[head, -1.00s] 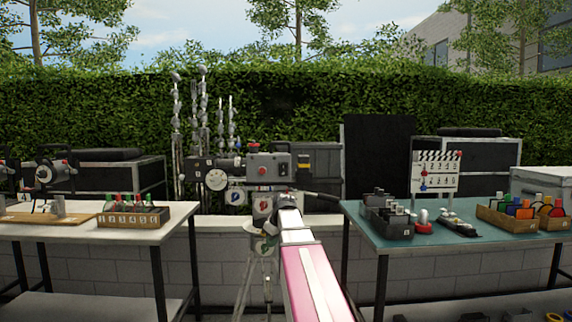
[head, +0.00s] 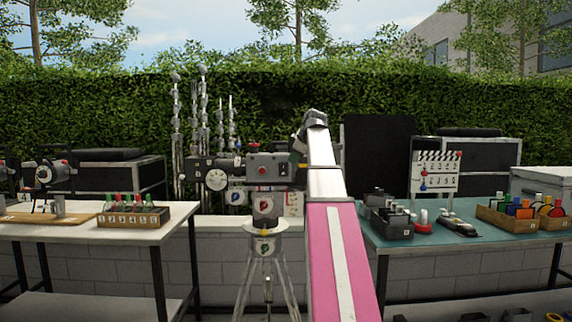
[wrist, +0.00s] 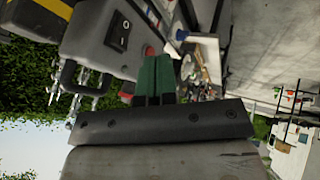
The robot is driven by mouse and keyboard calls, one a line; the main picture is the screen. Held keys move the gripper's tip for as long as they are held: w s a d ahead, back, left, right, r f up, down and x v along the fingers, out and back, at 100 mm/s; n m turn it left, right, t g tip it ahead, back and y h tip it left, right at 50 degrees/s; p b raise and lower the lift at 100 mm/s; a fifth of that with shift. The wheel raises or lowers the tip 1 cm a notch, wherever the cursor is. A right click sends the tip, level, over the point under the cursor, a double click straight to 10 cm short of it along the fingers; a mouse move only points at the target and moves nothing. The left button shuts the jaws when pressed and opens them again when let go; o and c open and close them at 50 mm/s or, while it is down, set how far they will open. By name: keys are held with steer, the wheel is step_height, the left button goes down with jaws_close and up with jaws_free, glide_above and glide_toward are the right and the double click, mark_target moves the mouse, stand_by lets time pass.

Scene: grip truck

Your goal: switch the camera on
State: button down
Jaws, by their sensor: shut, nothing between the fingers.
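The grey film camera (head: 268,167) stands on a tripod (head: 266,245) between the two tables, its lens side to the left. In the wrist view the camera's grey body (wrist: 92,38) fills the upper left. A black rocker switch (wrist: 119,31) with white marks sits on that face; I cannot tell which side is pressed. My gripper (head: 300,156) is just right of the camera in the head view, partly hidden by my arm. In the wrist view my gripper (wrist: 153,62) has its green fingers together and empty, below and right of the switch, apart from it.
A white table (head: 60,230) with a box of bottles (head: 134,217) stands left. A teal table (head: 455,236) with a clapperboard (head: 435,172) and bins stands right. A black panel (head: 379,160) stands behind. A low wall and hedge close off the back.

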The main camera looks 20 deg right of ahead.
steer(key=shift+n, duration=0.4)
steer(key=r, duration=0.3)
steer(key=s+d+r, duration=0.1)
steer(key=shift+r, duration=0.15)
glide_toward(281, 171)
steer(key=f, duration=0.1)
steer(key=a+f, duration=0.1)
steer(key=w+f, duration=0.1)
steer(key=f, duration=0.1)
steer(key=shift+a, duration=0.3)
steer(key=shift+w+d+r, duration=0.1)
steer(key=shift+w+d, duration=0.1)
steer(key=shift+w, duration=0.45)
